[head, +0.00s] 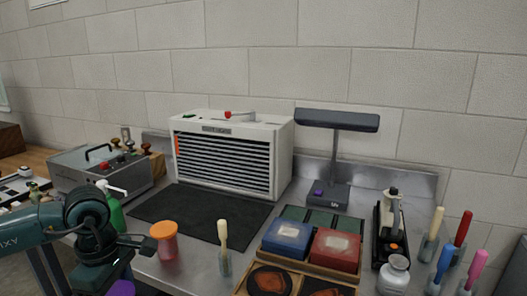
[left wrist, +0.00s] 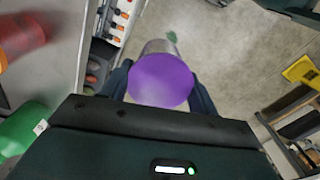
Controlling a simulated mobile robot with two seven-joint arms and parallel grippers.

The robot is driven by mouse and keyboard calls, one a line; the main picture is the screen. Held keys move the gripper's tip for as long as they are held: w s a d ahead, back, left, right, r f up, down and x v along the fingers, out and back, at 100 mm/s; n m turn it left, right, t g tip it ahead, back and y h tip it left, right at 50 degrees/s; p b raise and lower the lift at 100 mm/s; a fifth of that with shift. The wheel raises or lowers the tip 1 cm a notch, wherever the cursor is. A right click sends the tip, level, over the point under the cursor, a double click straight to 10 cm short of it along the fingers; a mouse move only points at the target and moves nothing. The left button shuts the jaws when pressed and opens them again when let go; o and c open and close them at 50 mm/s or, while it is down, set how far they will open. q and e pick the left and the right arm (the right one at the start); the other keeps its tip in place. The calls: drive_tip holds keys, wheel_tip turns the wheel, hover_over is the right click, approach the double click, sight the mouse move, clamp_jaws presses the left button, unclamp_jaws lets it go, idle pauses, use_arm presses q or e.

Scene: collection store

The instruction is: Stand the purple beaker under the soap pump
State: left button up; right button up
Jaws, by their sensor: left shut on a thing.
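The purple beaker (left wrist: 160,80) is between the two fingers of my left gripper (left wrist: 160,95) in the left wrist view, with its purple face toward the camera. Its purple also shows at the bottom edge of the head view (head: 122,288), partly hidden by my arm. My left gripper is shut on it, out over the floor just off the bench's front edge. The soap pump (head: 112,208) is a green bottle with a white pump head, standing on the bench behind my left wrist and partly hidden by it. Its green body shows at the left wrist view's left edge (left wrist: 28,130).
A brush (head: 223,245) in a holder stands farther right, near a wooden tray with boxes. A grey machine (head: 98,170) is behind the pump.

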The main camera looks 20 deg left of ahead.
use_arm(q)
drive_tip(key=w+d+r+m+p, duration=0.1)
drive_tip(key=w+d+m+p, duration=0.2)
drive_tip(key=d+m, duration=1.5)
drive_tip(key=shift+w+d+m, duration=0.35)
drive_tip(key=shift+w+m, duration=0.65)
drive_tip(key=shift+m, duration=0.1)
use_arm(e)
drive_tip(key=shift+s+d+r+h, duration=0.15)
drive_tip(key=shift+d+r+h, duration=0.15)
drive_tip(key=shift+d+r, duration=0.25)
use_arm(q)
drive_tip(key=shift+a, duration=0.1)
use_arm(e)
drive_tip(key=shift+a, duration=0.1)
